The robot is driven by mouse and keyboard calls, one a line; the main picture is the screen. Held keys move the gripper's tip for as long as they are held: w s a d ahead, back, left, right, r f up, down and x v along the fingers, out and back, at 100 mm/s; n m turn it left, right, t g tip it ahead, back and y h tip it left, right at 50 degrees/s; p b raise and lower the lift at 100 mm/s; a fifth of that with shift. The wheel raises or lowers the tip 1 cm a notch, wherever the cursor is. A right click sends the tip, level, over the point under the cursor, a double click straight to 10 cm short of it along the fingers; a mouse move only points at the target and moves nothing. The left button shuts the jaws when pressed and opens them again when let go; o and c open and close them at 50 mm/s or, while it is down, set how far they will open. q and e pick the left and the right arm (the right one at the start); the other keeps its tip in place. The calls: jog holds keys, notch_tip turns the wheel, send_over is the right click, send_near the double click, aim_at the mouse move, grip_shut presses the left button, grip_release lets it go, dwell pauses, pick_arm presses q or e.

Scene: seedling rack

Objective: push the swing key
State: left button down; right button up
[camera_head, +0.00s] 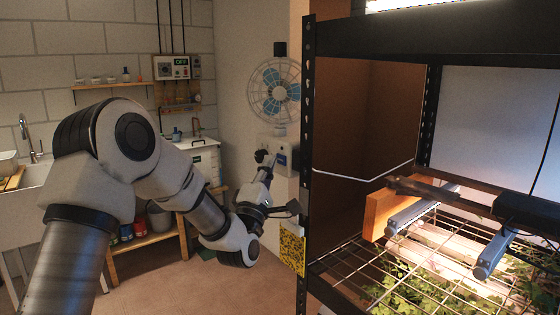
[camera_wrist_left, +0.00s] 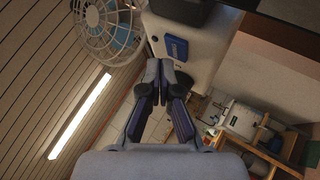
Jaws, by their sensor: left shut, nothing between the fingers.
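A white fan base (camera_head: 272,150) carries a blue key (camera_head: 282,160) on its face, which I take for the swing key. In the left wrist view the blue key (camera_wrist_left: 176,50) sits on the white housing just beyond and right of my fingertips. My left gripper (camera_head: 264,158) is shut and empty, reaching up to the front of the fan base. In the left wrist view my left gripper (camera_wrist_left: 159,68) overlaps the lower edge of the housing. I cannot tell whether the fingertips touch it. My right gripper is not in view.
The fan's caged head (camera_head: 274,92) is above the base. A black rack post (camera_head: 306,150) stands close right of my left gripper, with a yellow card (camera_head: 291,252) low beside it. The wire shelf (camera_head: 360,270) holds seedlings. Open floor (camera_head: 190,285) lies below my arm.

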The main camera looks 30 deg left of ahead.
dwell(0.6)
pick_arm(q)
jog(key=shift+w+d+b, duration=0.15)
jog(key=shift+w+b, duration=0.15)
jog(key=shift+b, duration=0.05)
jog(key=shift+w, duration=0.15)
dwell(0.3)
jog(key=shift+s+b, duration=0.4)
jog(key=shift+s+a, duration=0.1)
jog(key=shift+a, duration=0.1)
jog(key=shift+s, duration=0.1)
